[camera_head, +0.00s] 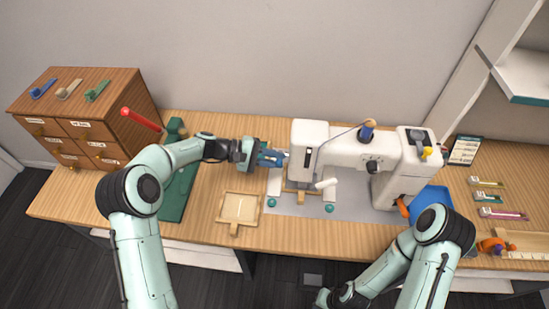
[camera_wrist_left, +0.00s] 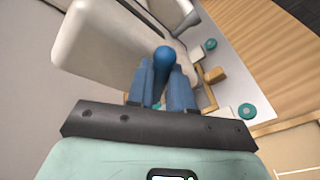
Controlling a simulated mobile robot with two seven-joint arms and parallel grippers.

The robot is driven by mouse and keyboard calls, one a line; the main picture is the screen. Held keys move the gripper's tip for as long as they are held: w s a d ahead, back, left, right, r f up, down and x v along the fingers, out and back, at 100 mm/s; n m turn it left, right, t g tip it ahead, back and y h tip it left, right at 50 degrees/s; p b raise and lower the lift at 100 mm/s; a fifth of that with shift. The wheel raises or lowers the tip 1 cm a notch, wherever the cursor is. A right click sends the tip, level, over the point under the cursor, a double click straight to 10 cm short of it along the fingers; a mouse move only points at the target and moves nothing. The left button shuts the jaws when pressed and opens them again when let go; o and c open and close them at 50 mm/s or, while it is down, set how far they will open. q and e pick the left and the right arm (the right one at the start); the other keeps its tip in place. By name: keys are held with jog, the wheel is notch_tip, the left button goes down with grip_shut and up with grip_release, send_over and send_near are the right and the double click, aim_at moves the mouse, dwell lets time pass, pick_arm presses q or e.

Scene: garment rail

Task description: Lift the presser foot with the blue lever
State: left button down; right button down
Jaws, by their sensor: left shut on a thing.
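The white sewing machine (camera_head: 345,147) stands on a grey mat at the middle of the table. My left gripper (camera_head: 272,158) reaches its left end from the left. In the left wrist view the blue lever (camera_wrist_left: 163,56) shows as a round blue knob beside the white machine head (camera_wrist_left: 105,50). The fingers of my left gripper (camera_wrist_left: 164,76) are shut on the lever, one on each side. I cannot make out the presser foot or its height. My right gripper (camera_head: 325,298) is low at the bottom edge, partly cut off.
A wooden tray (camera_head: 238,226) lies left of the machine's front. A blue tray (camera_head: 430,196) is at the right. Small teal discs (camera_head: 330,208) lie on the grey mat.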

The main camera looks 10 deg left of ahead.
pick_arm(q)
jog(key=c, duration=1)
grip_release()
jog(key=shift+a, duration=0.1)
jog(key=v, duration=1.3)
jog(key=shift+a+r, duration=0.1)
jog(key=shift+r, duration=0.1)
